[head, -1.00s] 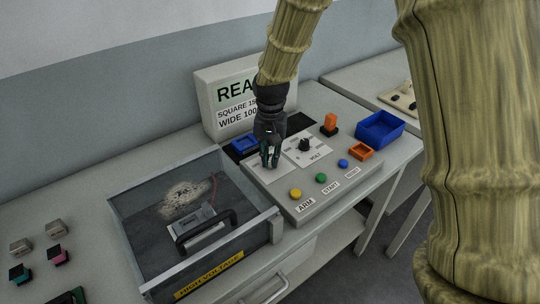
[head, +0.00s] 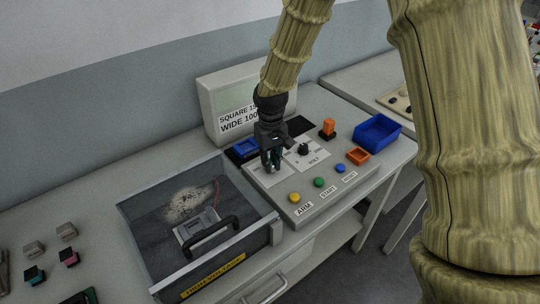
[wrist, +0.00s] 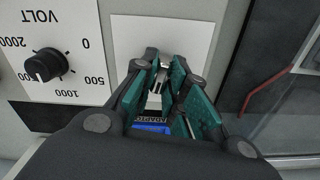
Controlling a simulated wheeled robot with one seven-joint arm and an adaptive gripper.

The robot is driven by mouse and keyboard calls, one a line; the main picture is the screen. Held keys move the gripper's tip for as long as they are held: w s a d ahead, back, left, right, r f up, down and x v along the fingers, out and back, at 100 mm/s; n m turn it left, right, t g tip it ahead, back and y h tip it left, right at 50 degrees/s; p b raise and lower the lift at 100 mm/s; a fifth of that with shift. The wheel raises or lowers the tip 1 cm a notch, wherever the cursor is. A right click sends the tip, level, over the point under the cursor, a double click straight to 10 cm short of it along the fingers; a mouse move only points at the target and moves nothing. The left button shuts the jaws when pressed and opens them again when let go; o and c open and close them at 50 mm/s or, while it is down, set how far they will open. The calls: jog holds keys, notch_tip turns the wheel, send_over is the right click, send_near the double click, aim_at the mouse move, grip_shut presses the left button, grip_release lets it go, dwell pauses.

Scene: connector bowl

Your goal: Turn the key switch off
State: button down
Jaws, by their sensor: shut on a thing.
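My gripper (head: 271,166) points down at the white plate on the left of the control panel (head: 283,202). In the wrist view my gripper (wrist: 160,72) has its teal-padded fingers closed around a small metallic key switch (wrist: 158,82) on the white plate (wrist: 193,42). The fingers hide most of the key switch, and its exact angle is hard to tell. In the head view the fingers cover it.
A black VOLT knob (head: 304,149) stands right of my gripper. Yellow (head: 295,198), green (head: 319,182) and blue (head: 341,168) buttons line the panel's front. A clear-lidded high-voltage box (head: 172,259) is at left. A display (head: 229,97) stands behind.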

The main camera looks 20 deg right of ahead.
jog(key=n+p, duration=0.1)
jog(key=n, duration=0.1)
jog(key=n+p, duration=0.2)
jog(key=n, duration=0.1)
jog(key=shift+r+n, duration=0.2)
jog(key=shift+n, duration=0.1)
jog(key=n+p, duration=0.2)
jog(key=n, duration=0.3)
jog(key=shift+f+n+p, duration=0.1)
jog(key=shift+n+p, duration=0.3)
jog(key=c, duration=1.4)
grip_release()
jog(key=shift+c, duration=0.2)
notch_tip(320, 180, up, 12)
